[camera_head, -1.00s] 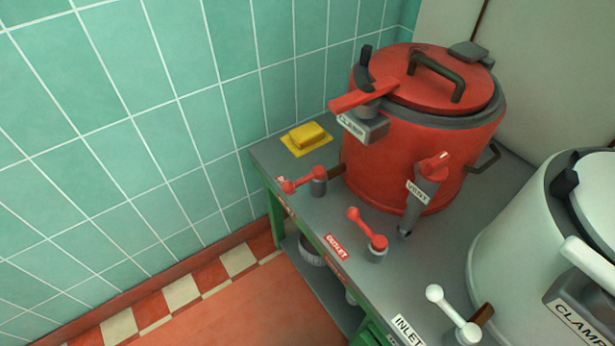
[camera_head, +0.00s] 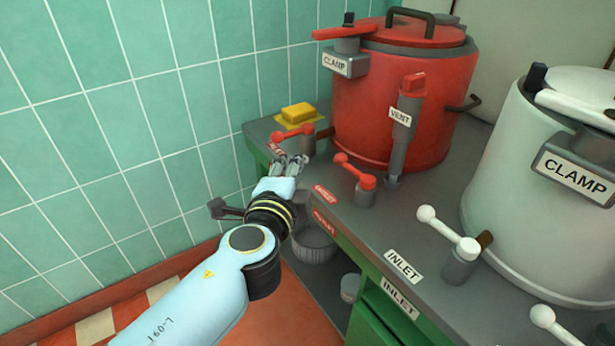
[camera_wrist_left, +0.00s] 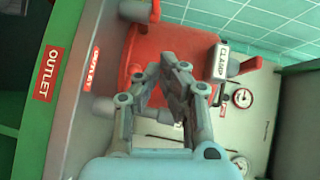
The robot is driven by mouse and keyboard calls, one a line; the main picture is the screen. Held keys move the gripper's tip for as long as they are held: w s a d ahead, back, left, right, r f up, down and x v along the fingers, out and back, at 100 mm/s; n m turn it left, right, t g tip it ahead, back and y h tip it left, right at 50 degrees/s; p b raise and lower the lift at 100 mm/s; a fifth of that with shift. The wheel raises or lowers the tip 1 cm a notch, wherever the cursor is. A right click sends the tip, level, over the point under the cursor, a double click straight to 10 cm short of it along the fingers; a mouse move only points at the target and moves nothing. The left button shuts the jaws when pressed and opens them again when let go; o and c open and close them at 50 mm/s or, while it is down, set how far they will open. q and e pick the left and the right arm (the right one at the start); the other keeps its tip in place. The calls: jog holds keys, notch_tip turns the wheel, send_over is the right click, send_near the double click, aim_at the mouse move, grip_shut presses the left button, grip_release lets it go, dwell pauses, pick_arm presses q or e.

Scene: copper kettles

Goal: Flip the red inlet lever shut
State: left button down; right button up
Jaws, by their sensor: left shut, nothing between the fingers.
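The red inlet lever (camera_head: 291,134) is on a grey post at the left end of the bench top, beside the red kettle (camera_head: 400,100). Its bar points left, with the knob toward the front edge. My left gripper (camera_head: 290,161) is shut and empty just below and in front of this lever in the head view; a small gap shows between them. A label beside the lever is partly hidden by the gripper. My right gripper is not in view.
A second red lever (camera_head: 356,172) stands by the outlet label (camera_head: 326,194). The vent (camera_head: 402,125) rises beside the red kettle. A yellow block (camera_head: 297,112) lies behind the inlet lever. A white kettle (camera_head: 540,190) with a white lever (camera_head: 448,233) stands at right.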

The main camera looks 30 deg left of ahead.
pick_arm(q)
jog(key=shift+w+f, duration=0.1)
jog(key=shift+f, duration=0.55)
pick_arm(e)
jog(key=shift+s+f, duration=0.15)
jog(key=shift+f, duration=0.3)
pick_arm(q)
send_near(301, 134)
jog(key=w+d, duration=0.2)
jog(key=shift+w+r, duration=0.25)
jog(key=shift+w, duration=0.15)
jog(key=shift+w+a+f, duration=0.15)
jog(key=shift+w+a, duration=0.1)
jog(key=shift+a, duration=0.35)
jog(key=shift+w+a+f, duration=0.15)
jog(key=shift+w+a, duration=0.05)
jog(key=shift+a, duration=0.4)
jog(key=shift+w+a+f, duration=0.15)
jog(key=shift+w+a, duration=0.1)
jog(key=shift+a, duration=0.35)
